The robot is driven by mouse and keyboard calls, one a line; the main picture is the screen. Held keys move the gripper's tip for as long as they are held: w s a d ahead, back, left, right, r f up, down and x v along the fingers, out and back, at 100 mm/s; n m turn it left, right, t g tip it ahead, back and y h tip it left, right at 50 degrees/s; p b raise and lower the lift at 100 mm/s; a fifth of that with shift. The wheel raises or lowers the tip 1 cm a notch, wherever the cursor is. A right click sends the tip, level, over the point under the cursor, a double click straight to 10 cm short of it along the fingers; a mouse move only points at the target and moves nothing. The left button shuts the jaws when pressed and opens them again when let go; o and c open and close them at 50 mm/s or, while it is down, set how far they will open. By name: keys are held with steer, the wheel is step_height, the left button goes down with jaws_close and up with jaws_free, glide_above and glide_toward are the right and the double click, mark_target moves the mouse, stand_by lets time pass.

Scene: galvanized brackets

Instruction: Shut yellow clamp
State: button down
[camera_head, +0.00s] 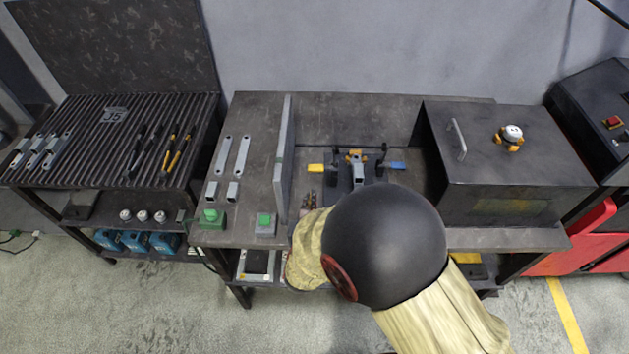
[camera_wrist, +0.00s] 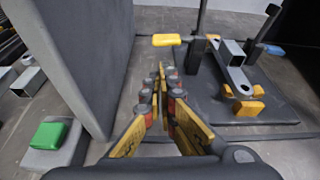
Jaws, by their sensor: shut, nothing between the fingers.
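The yellow clamp's handle (camera_head: 316,168) sticks out to the left of its dark post, at the left of the bracket fixture. In the wrist view the yellow handle (camera_wrist: 166,40) lies level, beyond the fingertips. My gripper (camera_wrist: 161,75) is shut and empty, pointing toward the handle with a visible gap. A grey bracket (camera_wrist: 233,70) sits in the fixture among orange-yellow blocks. The blue-handled clamp (camera_head: 397,165) is on the fixture's right side; its handle also shows in the wrist view (camera_wrist: 273,50). My arm covers the fixture's front in the head view.
An upright grey panel (camera_wrist: 88,60) stands close to the left of my gripper. Green buttons (camera_head: 212,216) sit at the table's front left. A dark box with a handle (camera_head: 510,160) stands on the right. A slatted rack (camera_head: 85,150) is at far left.

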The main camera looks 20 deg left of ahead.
steer(key=b+x, duration=0.2)
steer(key=x, duration=0.8)
